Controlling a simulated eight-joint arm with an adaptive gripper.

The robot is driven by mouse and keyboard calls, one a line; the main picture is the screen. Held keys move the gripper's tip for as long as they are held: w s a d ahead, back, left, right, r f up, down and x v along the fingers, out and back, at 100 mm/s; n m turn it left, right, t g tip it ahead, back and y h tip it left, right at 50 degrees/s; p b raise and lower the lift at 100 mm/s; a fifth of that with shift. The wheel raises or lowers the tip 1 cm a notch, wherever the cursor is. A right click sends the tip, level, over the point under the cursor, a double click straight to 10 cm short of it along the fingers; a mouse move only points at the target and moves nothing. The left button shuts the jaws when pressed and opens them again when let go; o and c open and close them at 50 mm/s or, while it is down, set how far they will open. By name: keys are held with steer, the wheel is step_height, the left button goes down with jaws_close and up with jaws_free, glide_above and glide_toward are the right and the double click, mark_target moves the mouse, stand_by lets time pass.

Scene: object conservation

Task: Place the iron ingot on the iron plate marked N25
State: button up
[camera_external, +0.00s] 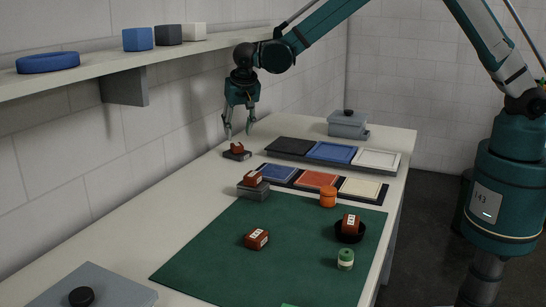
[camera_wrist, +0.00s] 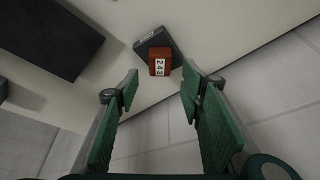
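A red-brown block marked 243 (camera_wrist: 159,65) sits on a small dark grey plate (camera_wrist: 147,38) in the wrist view. The plate's own marking is too small to read. The same block (camera_external: 237,148) and plate (camera_external: 235,156) appear near the wall in the external view. My gripper (camera_external: 238,126) is open and empty above them, with its fingers apart (camera_wrist: 160,84). Another labelled red-brown block (camera_external: 253,178) rests on a grey block (camera_external: 253,191). A third (camera_external: 256,239) lies on the green mat, and another (camera_external: 351,221) sits in a black bowl (camera_external: 349,236). I cannot tell which is iron.
Trays of coloured squares stand right of the blocks, including a blue square (camera_external: 331,152). An orange pot (camera_external: 328,197) and green-and-white cylinder (camera_external: 345,259) stand near the front edge. A wall shelf (camera_external: 100,78) overhangs the left.

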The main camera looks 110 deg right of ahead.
steer(key=shift+v, duration=2.85)
steer(key=s+a+r+n+t, duration=0.1)
steer(key=s+a+r+n, duration=0.2)
steer(key=s+a+r, duration=0.5)
steer(key=s+a+r+n+t+y, duration=0.1)
steer(key=a+r+n+t, duration=0.3)
steer(key=a, duration=0.8)
steer(key=s+a+r+n+g, duration=0.1)
steer(key=s+a+r+n, duration=0.1)
steer(key=s+a+r, duration=0.5)
steer(key=s+a+f+n+t+y, duration=0.2)
steer(key=s+a+n, duration=0.7)
steer(key=s+a, duration=1.5)
steer(key=shift+a+t+y, duration=0.4)
steer(key=shift+t+y, duration=0.2)
steer(key=shift+y, duration=0.1)
